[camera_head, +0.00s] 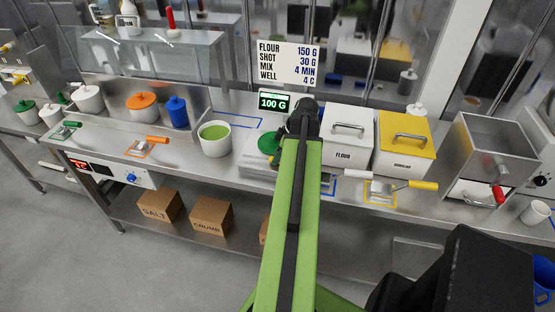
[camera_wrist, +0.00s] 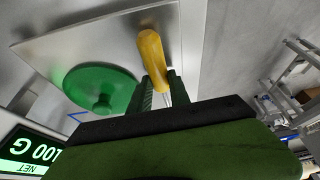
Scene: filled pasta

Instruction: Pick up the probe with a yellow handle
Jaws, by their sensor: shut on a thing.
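The probe with a yellow handle (camera_wrist: 151,48) shows in the wrist view, with its handle pointing up in the picture and a thin metal part running down between the fingers. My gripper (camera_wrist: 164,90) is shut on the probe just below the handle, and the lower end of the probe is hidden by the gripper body. In the head view my arm covers the probe, and the dark gripper end (camera_head: 303,118) is over the counter by the scale.
A green lid (camera_wrist: 103,88) lies beside the probe. The scale display (camera_head: 274,102) reads 100 G. A green-filled pot (camera_head: 215,138) stands left, a white FLOUR bin (camera_head: 345,140) and yellow-lidded bin (camera_head: 403,142) right. A yellow-handled scoop (camera_head: 420,185) lies on the counter's front.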

